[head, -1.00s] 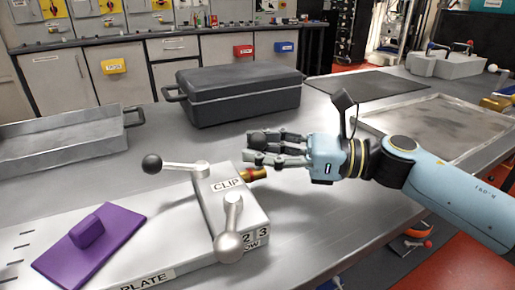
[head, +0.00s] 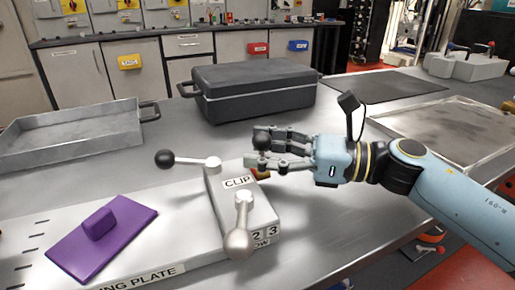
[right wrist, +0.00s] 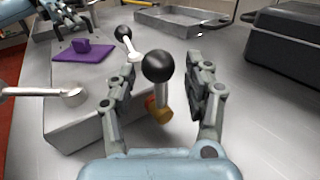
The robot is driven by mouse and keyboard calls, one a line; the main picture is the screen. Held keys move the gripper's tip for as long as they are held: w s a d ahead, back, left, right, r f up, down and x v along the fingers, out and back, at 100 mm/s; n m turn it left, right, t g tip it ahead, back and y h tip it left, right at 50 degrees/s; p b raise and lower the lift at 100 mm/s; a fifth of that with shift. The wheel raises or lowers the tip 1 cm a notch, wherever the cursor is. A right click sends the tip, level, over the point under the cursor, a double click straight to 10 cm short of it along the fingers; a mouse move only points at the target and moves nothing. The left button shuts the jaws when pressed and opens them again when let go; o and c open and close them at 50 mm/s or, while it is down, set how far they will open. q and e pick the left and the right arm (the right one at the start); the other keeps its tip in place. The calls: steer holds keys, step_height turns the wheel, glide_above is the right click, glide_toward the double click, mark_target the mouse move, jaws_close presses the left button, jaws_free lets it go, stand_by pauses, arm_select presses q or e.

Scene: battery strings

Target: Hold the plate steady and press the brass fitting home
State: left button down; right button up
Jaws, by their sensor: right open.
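A long pale plate (head: 192,262) lies on the table, its label partly readable as "...ING PLATE". A block labelled "CLIP" (head: 262,213) sits at its right end. The red-and-brass fitting (head: 262,174) is at the block's far right side, partly hidden by my right gripper (head: 256,151). In the right wrist view the fitting (right wrist: 158,110) shows between the open fingers, apparently untouched. My left gripper (right wrist: 66,18) appears only at the top left of the right wrist view, too small to judge.
A black-knobbed lever (head: 188,161) and a silver-balled lever (head: 240,222) stick out from the block. A purple piece with a grip (head: 125,243) lies on the plate. A dark case (head: 255,97) and a metal tray (head: 75,145) stand behind. Bare table lies right of the block.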

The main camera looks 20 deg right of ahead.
arm_select(q)
steer(key=shift+f, duration=0.1)
arm_select(e)
steer(key=shift+s, duration=0.1)
steer(key=v, duration=1.2)
arm_select(q)
steer(key=c, duration=2.1)
jaws_free()
steer(key=o, duration=0.6)
steer(key=v, duration=1.2)
